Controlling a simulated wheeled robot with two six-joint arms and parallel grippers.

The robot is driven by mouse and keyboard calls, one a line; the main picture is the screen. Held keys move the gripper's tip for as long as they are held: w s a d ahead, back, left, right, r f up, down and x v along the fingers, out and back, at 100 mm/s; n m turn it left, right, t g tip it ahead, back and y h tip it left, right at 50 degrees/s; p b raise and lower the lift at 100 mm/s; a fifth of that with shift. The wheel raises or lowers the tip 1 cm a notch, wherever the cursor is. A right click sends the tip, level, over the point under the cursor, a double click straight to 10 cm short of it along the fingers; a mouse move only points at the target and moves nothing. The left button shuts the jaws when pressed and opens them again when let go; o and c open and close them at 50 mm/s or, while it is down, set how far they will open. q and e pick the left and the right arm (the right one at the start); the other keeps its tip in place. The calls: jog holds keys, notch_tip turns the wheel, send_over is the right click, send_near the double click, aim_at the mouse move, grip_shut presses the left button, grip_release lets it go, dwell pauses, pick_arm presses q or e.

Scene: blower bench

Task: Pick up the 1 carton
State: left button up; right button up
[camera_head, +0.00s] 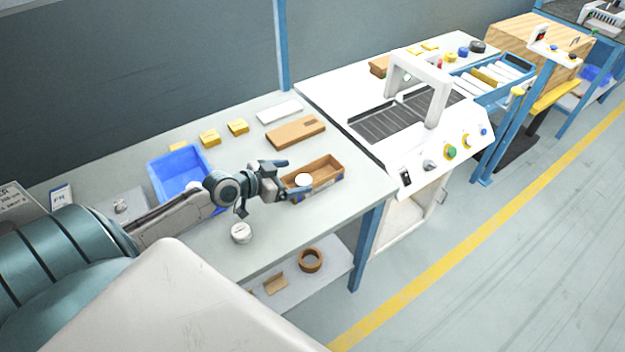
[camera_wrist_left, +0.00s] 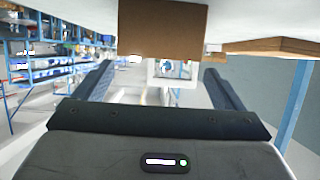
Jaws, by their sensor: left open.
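The carton (camera_head: 328,168) is a brown open-topped box on the grey bench, near its right front edge. A white round item (camera_head: 304,180) shows at its near left part; I cannot tell if it lies inside. My left gripper (camera_head: 287,177) is open at the carton's left end, one finger toward the back and one toward the front. In the left wrist view, the carton's brown end (camera_wrist_left: 163,30) shows upside down at the top, between the spread fingers (camera_wrist_left: 158,85). No contact is visible. My right gripper is not in view.
A blue bin (camera_head: 170,170) stands behind my left forearm. A flat brown box (camera_head: 295,132), a white slab and small yellow boxes lie behind. A white round item (camera_head: 241,233) sits near the front edge. A white machine (camera_head: 400,120) stands to the right.

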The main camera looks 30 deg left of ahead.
aim_at(306, 178)
pick_arm(q)
jog(key=x, duration=0.2)
jog(key=p+x, duration=0.1)
jog(key=shift+w+d, duration=0.25)
jog(key=shift+w, duration=0.15)
jog(key=shift+w+d+f, duration=0.25)
jog(key=shift+w, duration=0.2)
jog(key=c, duration=1.1)
